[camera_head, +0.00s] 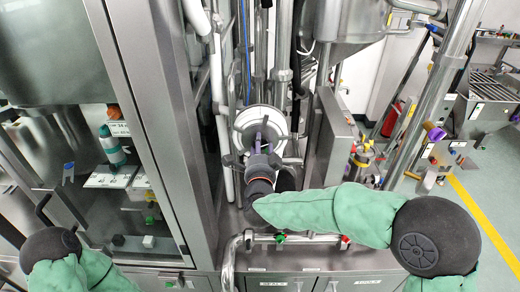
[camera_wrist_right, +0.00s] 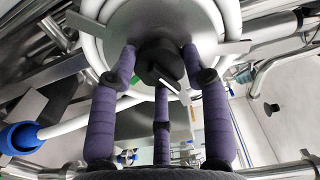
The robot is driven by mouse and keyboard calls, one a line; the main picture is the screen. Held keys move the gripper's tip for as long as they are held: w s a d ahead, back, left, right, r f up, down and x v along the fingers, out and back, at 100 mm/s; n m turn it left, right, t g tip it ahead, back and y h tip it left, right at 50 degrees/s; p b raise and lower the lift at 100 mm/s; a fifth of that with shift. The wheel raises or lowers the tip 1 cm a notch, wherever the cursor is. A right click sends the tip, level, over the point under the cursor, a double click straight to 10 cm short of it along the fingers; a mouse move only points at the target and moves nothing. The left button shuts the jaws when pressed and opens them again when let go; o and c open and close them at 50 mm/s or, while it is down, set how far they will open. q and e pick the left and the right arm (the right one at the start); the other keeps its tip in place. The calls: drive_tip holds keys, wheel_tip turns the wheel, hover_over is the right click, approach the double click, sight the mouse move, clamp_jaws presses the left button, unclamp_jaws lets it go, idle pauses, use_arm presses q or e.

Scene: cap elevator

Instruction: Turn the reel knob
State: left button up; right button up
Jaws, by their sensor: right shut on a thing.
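A round pale reel (camera_head: 262,117) faces me in the middle of the head view. In the right wrist view, its disc (camera_wrist_right: 195,25) fills the top, with a dark knob (camera_wrist_right: 158,60) at its centre. My right gripper (camera_head: 257,145) has purple fingers and is at the reel's centre. In the right wrist view, the fingers of my right gripper (camera_wrist_right: 160,60) close around the knob from left, right and below. The head view shows the gripper from behind, hiding the knob. My left arm shows at the lower left, but I cannot make out its gripper.
A glass-fronted steel cabinet (camera_head: 160,120) stands left of the reel. Vertical pipes (camera_head: 283,50) and a steel vessel (camera_head: 350,18) rise behind it. A steel panel (camera_head: 335,140) is close on the right. A bent rail (camera_head: 228,262) runs below. Open floor with a yellow line (camera_head: 485,225) lies at far right.

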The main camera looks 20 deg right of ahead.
drive_tip(key=n+p, duration=0.1)
drive_tip(key=n, duration=0.6)
drive_tip(key=shift+r, duration=0.15)
drive_tip(key=n+p, duration=0.1)
drive_tip(key=n, duration=0.3)
drive_tip(key=shift+r+p, duration=0.2)
drive_tip(key=shift+p, duration=0.2)
drive_tip(key=n+p, duration=0.1)
drive_tip(key=n, duration=0.3)
drive_tip(key=n+p, duration=0.2)
drive_tip(key=n, duration=0.2)
drive_tip(key=n+p, duration=0.2)
drive_tip(key=n, duration=0.1)
drive_tip(key=shift+w+a+r+n, duration=0.1)
drive_tip(key=shift+w+r+n, duration=0.05)
drive_tip(key=shift+r+n, duration=0.2)
drive_tip(key=n+p, duration=0.1)
drive_tip(key=n, duration=0.2)
drive_tip(key=shift+n+p, duration=0.25)
drive_tip(key=shift+p, duration=0.1)
drive_tip(key=shift+a+f+n+p, duration=0.15)
drive_tip(key=shift+n+p, duration=0.35)
drive_tip(key=shift+n, duration=0.9)
